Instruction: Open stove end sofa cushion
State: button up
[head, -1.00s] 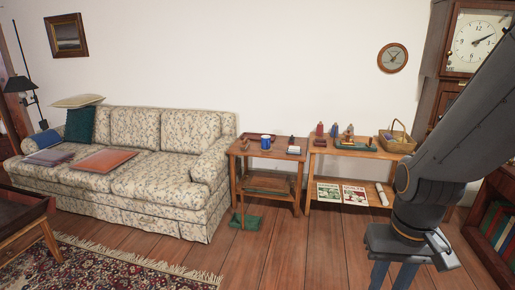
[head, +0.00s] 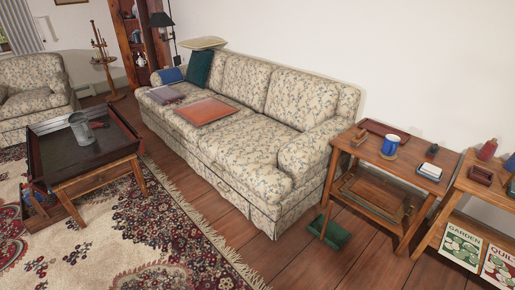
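The floral sofa (head: 295,98) stands against the white wall, seen at an angle in the head view. Its nearer right-end seat cushion (head: 248,146) lies flat and bare beside the right arm. An orange-red flat square thing (head: 207,111) lies across the middle of the seat. A mauve flat thing (head: 165,94) lies farther left. A dark green pillow (head: 199,68) leans at the far end, with a pale flat cushion (head: 205,43) on top and a blue roll (head: 171,75) beside it. No stove shows. My gripper is out of view.
A wooden side table (head: 368,151) with a blue mug (head: 390,145) stands close to the sofa's right arm; a green box (head: 329,234) is on the floor. A low tray table (head: 92,184) stands before the sofa on a fringed rug (head: 150,250).

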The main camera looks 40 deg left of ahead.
aim_at(247, 148)
jog(key=i, duration=0.6)
jog(key=u, duration=3.2)
jog(key=i, duration=1.95)
jog(key=z, duration=2.6)
